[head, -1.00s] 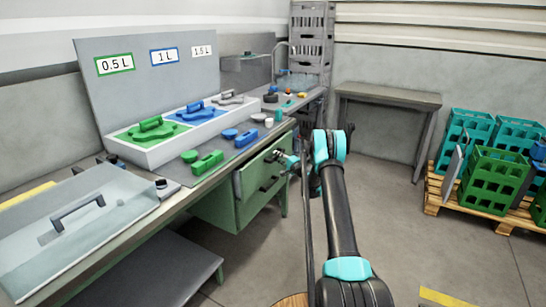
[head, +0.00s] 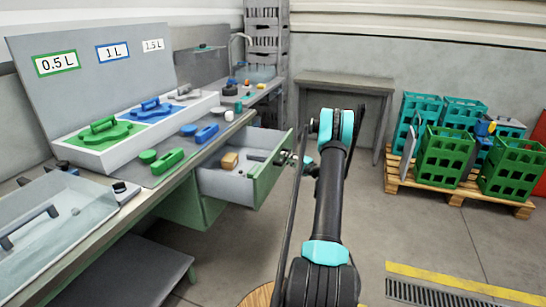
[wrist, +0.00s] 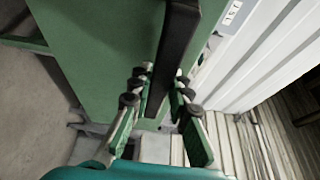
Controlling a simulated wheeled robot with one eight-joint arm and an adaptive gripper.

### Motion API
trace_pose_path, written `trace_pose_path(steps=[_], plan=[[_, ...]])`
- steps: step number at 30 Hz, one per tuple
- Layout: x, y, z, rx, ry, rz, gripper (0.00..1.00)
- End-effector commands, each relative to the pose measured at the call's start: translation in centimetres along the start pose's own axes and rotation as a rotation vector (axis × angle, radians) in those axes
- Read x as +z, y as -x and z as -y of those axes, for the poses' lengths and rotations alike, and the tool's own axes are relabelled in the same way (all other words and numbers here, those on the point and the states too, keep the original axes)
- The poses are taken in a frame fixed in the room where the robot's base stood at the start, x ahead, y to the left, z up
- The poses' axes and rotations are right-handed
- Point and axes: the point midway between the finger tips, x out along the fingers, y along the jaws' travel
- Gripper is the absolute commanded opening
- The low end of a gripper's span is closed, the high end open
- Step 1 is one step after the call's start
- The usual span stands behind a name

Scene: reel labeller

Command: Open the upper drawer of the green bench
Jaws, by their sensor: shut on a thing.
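The green bench (head: 185,206) stands at the left in the head view. Its upper drawer (head: 268,174) is pulled out, showing a light grey inside with a tan block (head: 229,161) and a small white thing in it. My gripper (head: 290,158) is at the outer face of the drawer front. In the wrist view, the fingers of my gripper (wrist: 158,95) are on either side of the black handle (wrist: 180,40) and shut on it. The green drawer front (wrist: 100,40) fills the area behind. The handle is hidden in the head view.
The bench top carries a white tray (head: 90,153) with green and blue parts, and a clear-lidded box (head: 60,222) at the near left. A grey table (head: 345,83) stands at the back. Crates on a pallet (head: 455,192) stand at the right. Floor between is clear.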

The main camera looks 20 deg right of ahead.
Motion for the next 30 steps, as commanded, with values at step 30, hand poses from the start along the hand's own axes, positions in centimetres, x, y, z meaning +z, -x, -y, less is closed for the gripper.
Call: trace_pose_path(steps=[30], plan=[[-1.8, 4.3, 0.0, 0.001, 0.000, 0.000, 0.40]])
